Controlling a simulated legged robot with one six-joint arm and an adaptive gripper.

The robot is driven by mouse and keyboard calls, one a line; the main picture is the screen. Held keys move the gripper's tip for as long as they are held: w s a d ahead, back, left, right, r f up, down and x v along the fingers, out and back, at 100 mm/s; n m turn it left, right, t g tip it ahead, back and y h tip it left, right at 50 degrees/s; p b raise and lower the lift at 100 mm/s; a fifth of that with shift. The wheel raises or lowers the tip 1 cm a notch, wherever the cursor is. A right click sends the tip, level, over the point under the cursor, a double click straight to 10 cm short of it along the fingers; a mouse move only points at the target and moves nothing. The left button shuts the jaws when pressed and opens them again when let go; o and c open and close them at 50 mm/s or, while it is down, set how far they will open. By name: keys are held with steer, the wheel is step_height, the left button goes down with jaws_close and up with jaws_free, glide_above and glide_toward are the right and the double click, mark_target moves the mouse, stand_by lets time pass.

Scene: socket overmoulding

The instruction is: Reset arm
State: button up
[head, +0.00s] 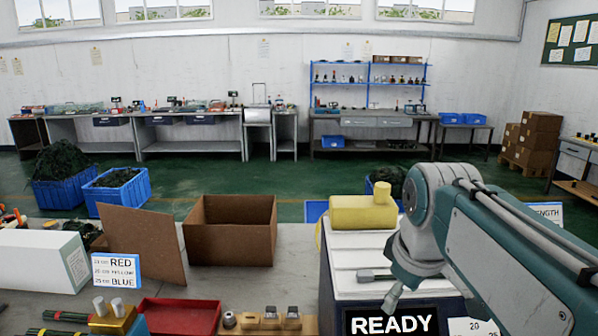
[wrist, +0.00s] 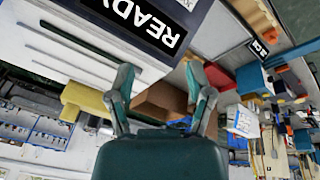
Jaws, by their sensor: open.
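My arm comes in from the right in the head view. My gripper (head: 377,289) hangs in front of the white machine top, near the READY sign (head: 392,323). In the wrist view my gripper (wrist: 160,72) has its two teal fingers spread apart, with nothing between them. The white machine (head: 345,262) carries a yellow block (head: 362,212) with a short round post on its top. The READY sign also shows upside down in the wrist view (wrist: 145,22). My arm hides part of the machine's right side.
On the left table stand an open cardboard box (head: 230,232), a brown panel (head: 140,245), a white box (head: 40,260), a RED/YELLOW/BLUE label card (head: 117,270), a red tray (head: 178,317) and a wooden holder (head: 268,323). Blue crates (head: 118,190) stand on the green floor behind.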

steer(key=s+f+m+t, duration=0.2)
steer(key=s+f+m, duration=0.5)
steer(key=s+f, duration=0.3)
steer(key=shift+s+f+m, duration=0.15)
steer(key=shift+s+m, duration=0.15)
steer(key=shift+s, duration=0.45)
